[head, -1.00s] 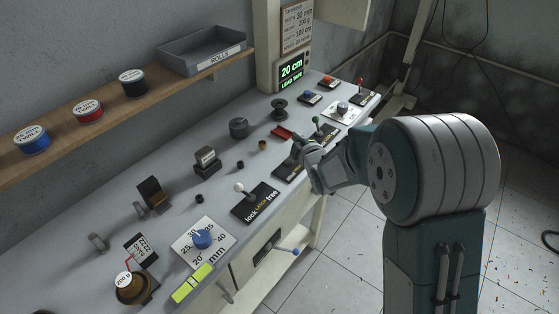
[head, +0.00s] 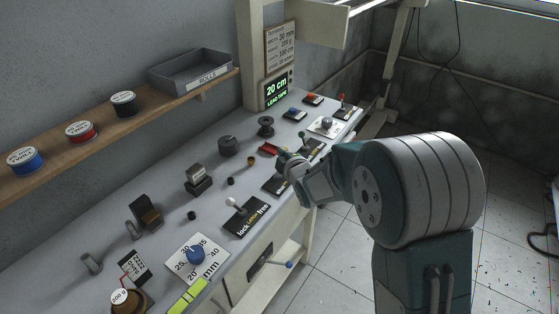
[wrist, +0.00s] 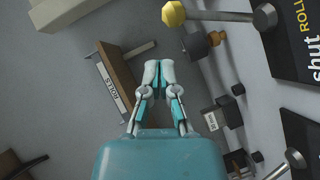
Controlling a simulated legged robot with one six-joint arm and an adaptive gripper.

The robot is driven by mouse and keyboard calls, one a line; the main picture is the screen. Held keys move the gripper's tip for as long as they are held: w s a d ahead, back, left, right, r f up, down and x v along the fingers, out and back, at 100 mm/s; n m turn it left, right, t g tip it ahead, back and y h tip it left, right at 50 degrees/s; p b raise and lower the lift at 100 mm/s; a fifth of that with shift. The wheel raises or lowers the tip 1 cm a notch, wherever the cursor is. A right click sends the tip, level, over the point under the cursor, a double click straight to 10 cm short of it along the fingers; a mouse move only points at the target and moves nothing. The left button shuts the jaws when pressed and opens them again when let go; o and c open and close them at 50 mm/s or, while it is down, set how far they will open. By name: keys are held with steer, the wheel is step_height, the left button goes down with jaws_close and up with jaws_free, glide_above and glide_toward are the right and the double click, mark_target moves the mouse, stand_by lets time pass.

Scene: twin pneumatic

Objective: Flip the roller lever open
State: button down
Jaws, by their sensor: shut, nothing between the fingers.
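The roller lever's dark plate (wrist: 305,35) shows at the right of the wrist view, with "shut" and part of "ROLLER" readable. A rod with a yellow knob (wrist: 173,13) extends left from a grey pivot beside that lettering. The far end of the plate is cut off. My gripper (wrist: 158,70) is shut and empty, its fingertips together below the yellow knob in the picture and apart from it. In the head view my gripper (head: 283,163) is over the bench beside a dark plate (head: 272,188), and hides the lever there.
The latch lever (head: 232,203) stands on a "lock LATCH free" plate nearer the front. Another lever plate (head: 312,146) is behind my gripper. A shelf holds spools and a grey ROLLS tray (head: 190,72). Small dark pegs dot the bench.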

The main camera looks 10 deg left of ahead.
steer(key=r+v, duration=0.1)
steer(key=v, duration=0.9)
steer(key=shift+r, duration=0.25)
steer(key=s+d+r+m+g+h, duration=0.1)
steer(key=s+d+r+m+h, duration=0.25)
steer(key=d+m, duration=0.35)
steer(key=s+d+r+m+g+h, duration=0.25)
steer(key=s+d+m+h, duration=0.2)
steer(key=d, duration=0.55)
steer(key=s+d+m+g, duration=0.2)
steer(key=s+m, duration=0.3)
steer(key=s, duration=0.4)
steer(key=s+d+r+m+g, duration=0.1)
steer(key=s+d+m+g, duration=0.1)
steer(key=s, duration=0.8)
steer(key=d+m, duration=0.1)
steer(key=m, duration=0.1)
steer(key=shift+s+d+m+h, duration=0.2)
steer(key=shift+d+m+h, duration=0.15)
steer(key=shift+d+h, duration=0.05)
